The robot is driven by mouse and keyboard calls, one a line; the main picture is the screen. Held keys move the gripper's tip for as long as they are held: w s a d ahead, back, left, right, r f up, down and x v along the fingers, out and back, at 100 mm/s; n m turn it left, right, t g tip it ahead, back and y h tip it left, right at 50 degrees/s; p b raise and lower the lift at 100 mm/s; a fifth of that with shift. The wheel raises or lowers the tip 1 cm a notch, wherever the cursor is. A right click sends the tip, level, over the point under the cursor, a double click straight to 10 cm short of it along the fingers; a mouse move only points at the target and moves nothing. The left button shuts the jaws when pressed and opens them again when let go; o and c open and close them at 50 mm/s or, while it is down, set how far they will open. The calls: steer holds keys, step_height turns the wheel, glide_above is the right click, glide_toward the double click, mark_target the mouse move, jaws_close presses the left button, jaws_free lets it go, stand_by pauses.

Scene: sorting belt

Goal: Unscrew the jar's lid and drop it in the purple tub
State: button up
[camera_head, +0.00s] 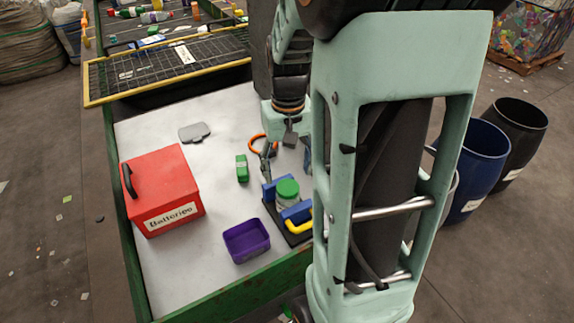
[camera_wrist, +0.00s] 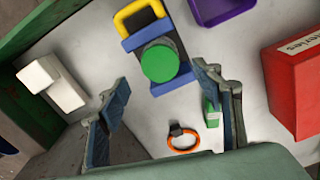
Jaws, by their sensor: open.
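The jar (camera_head: 287,201) stands upright in a blue vise (camera_head: 296,211) with a yellow handle, near the front right of the white table. Its round green lid (camera_head: 287,188) is on it; the lid also shows in the wrist view (camera_wrist: 159,63). The purple tub (camera_head: 240,251) stands left of and in front of the jar, apart from it, and looks empty; its edge shows at the top of the wrist view (camera_wrist: 222,10). My gripper (camera_wrist: 160,78) is open and empty, with the lid beyond its spread fingers. In the head view, my arm partly hides it.
A red "Batteries" box (camera_head: 160,190) stands at the table's left. A green block (camera_head: 242,168), an orange ring (camera_head: 256,142) with a dark piece and a flat grey piece (camera_head: 195,132) lie behind. A white object (camera_wrist: 52,83) shows at the wrist view's left. A green rim (camera_head: 215,303) edges the table.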

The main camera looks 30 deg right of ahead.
mark_target(286, 187)
steer(key=shift+o, duration=0.3)
steer(key=n, duration=0.2)
steer(key=r+n, duration=0.1)
steer(key=shift+w+r+n+b, duration=0.15)
steer(key=shift+n+b, duration=0.25)
steer(key=n, duration=0.1)
steer(key=r+n, duration=0.1)
steer(key=n, duration=0.2)
steer(key=shift+a+r+b, duration=0.1)
steer(key=shift+r+b, duration=0.15)
steer(key=shift+b, duration=0.05)
step_height(286, 187, down, 8)
steer(key=n, duration=0.2)
steer(key=n+b, duration=0.1)
steer(key=n, duration=0.5)
steer(key=shift+a+r, duration=0.15)
steer(key=shift+r, duration=0.1)
steer(key=c, duration=1.2)
